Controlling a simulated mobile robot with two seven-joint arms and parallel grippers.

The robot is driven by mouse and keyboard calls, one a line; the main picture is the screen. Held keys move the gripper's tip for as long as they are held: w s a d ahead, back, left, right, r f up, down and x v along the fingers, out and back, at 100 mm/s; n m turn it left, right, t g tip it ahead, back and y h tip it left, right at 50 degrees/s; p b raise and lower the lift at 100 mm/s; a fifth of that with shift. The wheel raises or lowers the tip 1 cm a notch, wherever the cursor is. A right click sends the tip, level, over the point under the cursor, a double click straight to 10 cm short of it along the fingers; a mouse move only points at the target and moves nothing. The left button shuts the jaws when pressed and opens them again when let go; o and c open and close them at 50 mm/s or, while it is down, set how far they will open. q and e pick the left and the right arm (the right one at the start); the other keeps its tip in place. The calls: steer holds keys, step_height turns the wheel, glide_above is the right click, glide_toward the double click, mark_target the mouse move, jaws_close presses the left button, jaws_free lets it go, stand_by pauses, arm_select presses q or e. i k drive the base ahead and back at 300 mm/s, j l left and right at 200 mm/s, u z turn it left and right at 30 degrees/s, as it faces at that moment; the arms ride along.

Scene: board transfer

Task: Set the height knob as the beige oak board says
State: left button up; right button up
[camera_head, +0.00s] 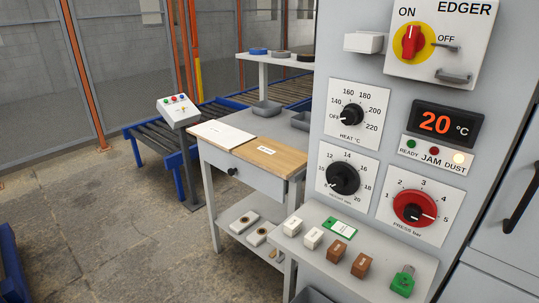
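The height knob (343,178) is black and sits on a white dial plate marked from about 8 to 20 mm, on the front of the grey edger machine. Its white pointer seems to face lower left, near the low end of the scale; the exact mark is hard to read. The beige oak board (285,160) lies flat on the small grey table left of the machine. It carries a small white label (267,149) whose writing is too small to read. Neither of my grippers is in view.
A white board (222,133) lies beside the beige one. Nearby on the machine are the heat knob (352,114), the red press knob (413,208) and a display (447,123) reading 20 °C. A shelf (311,262) with several small blocks juts out below the knobs.

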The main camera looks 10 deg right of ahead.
mark_target(342, 177)
steer(key=i+j+z, duration=0.55)
steer(key=i+j, duration=0.15)
steer(key=j, duration=0.25)
steer(key=i+j+z, duration=0.15)
steer(key=z, duration=0.35)
steer(key=i+j+z, duration=0.1)
steer(key=j+z, duration=0.7)
steer(key=z, duration=0.15)
steer(key=i, duration=0.05)
